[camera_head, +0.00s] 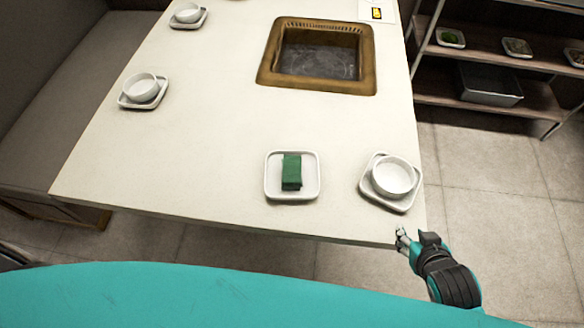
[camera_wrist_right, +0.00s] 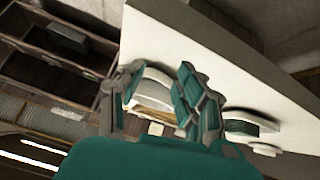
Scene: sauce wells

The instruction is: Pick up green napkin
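The green napkin (camera_head: 291,172) is a folded dark green block lying on a square white plate (camera_head: 272,190) near the table's front edge in the head view. My right gripper (camera_head: 408,240) is just off the table's front right corner, to the right of and nearer than the napkin, and does not touch it. In the right wrist view its two fingers (camera_wrist_right: 160,76) stand apart with nothing held between them. A dark greenish shape on a white dish at the right of that view may be the napkin; I cannot tell. My left gripper is not in view.
A white bowl (camera_head: 394,176) on a square saucer (camera_head: 404,207) stands right of the napkin plate, close to my right gripper. More bowls (camera_head: 141,87) line the left edge. A brown-framed sunken well (camera_head: 266,78) is at the back. A shelf (camera_head: 487,58) stands right. The table's middle is clear.

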